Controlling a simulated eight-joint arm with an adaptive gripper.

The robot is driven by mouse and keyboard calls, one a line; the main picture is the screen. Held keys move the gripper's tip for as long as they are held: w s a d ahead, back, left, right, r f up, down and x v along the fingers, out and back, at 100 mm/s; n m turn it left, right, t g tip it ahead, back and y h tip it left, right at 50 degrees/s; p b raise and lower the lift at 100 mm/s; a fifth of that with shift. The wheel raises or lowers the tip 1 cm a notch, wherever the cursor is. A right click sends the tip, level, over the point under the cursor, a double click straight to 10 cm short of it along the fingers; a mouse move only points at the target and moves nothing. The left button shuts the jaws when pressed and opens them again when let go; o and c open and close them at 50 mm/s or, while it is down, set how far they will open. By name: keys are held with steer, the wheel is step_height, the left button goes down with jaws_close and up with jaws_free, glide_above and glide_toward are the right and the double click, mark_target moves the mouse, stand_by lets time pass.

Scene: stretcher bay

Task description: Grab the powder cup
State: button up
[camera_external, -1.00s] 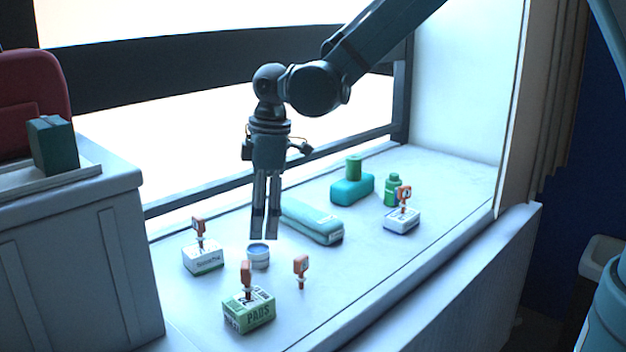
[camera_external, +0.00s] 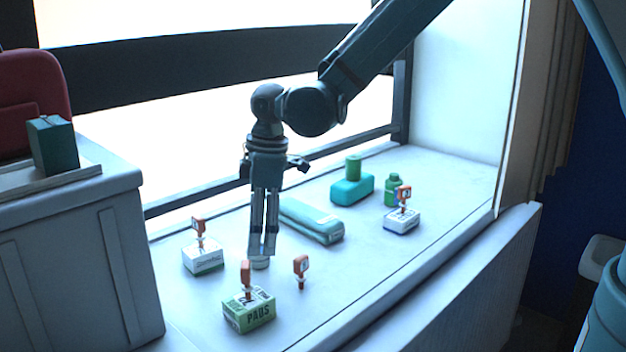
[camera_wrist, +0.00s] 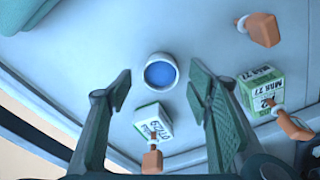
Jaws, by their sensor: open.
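The powder cup, a small white round cup with a blue top, shows in the wrist view (camera_wrist: 161,72), ahead of and between my open fingers. In the external view the cup (camera_external: 260,263) stands on the white ledge, mostly hidden behind my fingertips. My gripper (camera_external: 262,250) points straight down over it, its fingers at about the cup's height in the picture. In the wrist view my gripper (camera_wrist: 160,95) has its two fingers well apart with nothing held between them. I cannot tell whether a fingertip touches the cup.
A white box (camera_external: 203,258) with an orange tag stands left of the cup. A teal case (camera_external: 311,222) lies behind. Green bottles and another white box (camera_external: 402,220) stand farther right.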

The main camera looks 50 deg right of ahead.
steer(key=shift+w+a+f, duration=0.1)
steer(key=shift+a+f, duration=0.05)
steer(key=shift+f, duration=0.8)
steer(key=shift+a+f, duration=0.15)
steer(key=shift+f, duration=0.8)
steer(key=c, duration=1)
